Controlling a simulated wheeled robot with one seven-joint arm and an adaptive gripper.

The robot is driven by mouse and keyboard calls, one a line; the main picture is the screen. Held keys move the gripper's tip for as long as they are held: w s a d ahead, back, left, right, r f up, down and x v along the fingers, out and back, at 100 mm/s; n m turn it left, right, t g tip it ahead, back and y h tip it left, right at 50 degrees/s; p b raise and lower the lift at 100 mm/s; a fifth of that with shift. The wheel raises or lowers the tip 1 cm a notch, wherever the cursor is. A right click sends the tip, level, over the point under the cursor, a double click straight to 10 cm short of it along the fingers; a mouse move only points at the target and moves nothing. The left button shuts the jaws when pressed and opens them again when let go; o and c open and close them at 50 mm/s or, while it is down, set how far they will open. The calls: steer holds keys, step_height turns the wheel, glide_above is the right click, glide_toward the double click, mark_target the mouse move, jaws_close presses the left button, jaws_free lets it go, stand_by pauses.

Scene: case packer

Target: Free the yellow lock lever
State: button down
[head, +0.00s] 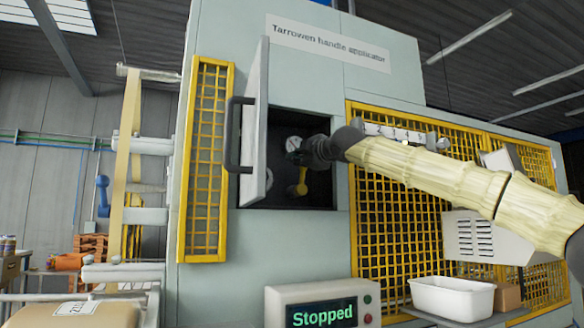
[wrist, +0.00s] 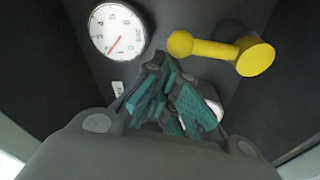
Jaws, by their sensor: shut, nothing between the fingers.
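The yellow lock lever (head: 299,183) is inside the open cabinet of the machine, on its dark back wall, below a round white gauge (head: 293,143). In the wrist view the lever (wrist: 215,50) has a ball at its left end and a round yellow hub at its right end. The gauge (wrist: 117,29) is to its left. My gripper (wrist: 176,82) has teal finger pads and is shut and empty. Its tips appear just below the lever in that view; I cannot tell whether they touch it. In the head view my gripper (head: 305,156) reaches into the cabinet from the right.
The cabinet door (head: 257,130) stands open at the left with a black handle (head: 232,135). Yellow mesh guards (head: 207,160) flank the opening. A control box (head: 322,306) below reads "Stopped". A white bin (head: 452,298) stands at lower right.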

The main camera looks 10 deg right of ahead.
steer(key=d, duration=0.1)
steer(key=m+b, duration=0.1)
steer(key=d+b, duration=0.1)
steer(key=shift+w+d+r, duration=0.1)
steer(key=shift+w+d, duration=0.15)
steer(key=shift+d, duration=0.1)
steer(key=shift+d, duration=0.1)
stand_by(0.5)
steer(key=shift+b, duration=0.3)
